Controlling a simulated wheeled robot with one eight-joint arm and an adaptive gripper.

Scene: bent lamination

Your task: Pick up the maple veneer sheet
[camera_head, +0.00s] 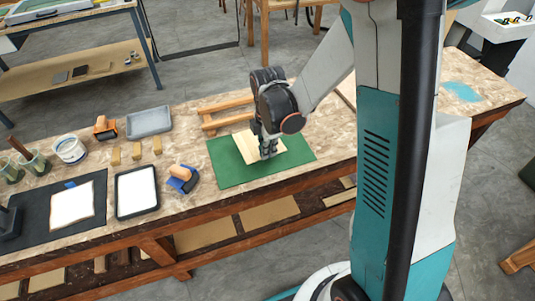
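The maple veneer sheet, which I take to be the pale wood sheet (246,143), lies on a green mat (227,172) on the workbench. My gripper (268,155) points down over the right part of the sheet, its fingers at or just above the surface. The fingers look close together, but I cannot tell whether they are apart, touching the sheet or holding its edge. The gripper and wrist hide part of the sheet.
A wooden frame (222,121) lies just behind the mat. To the left are a blue-based tool (183,179), a white-filled tray (136,190), a grey tray (149,122), small wooden blocks (157,146) and a white bucket (70,149).

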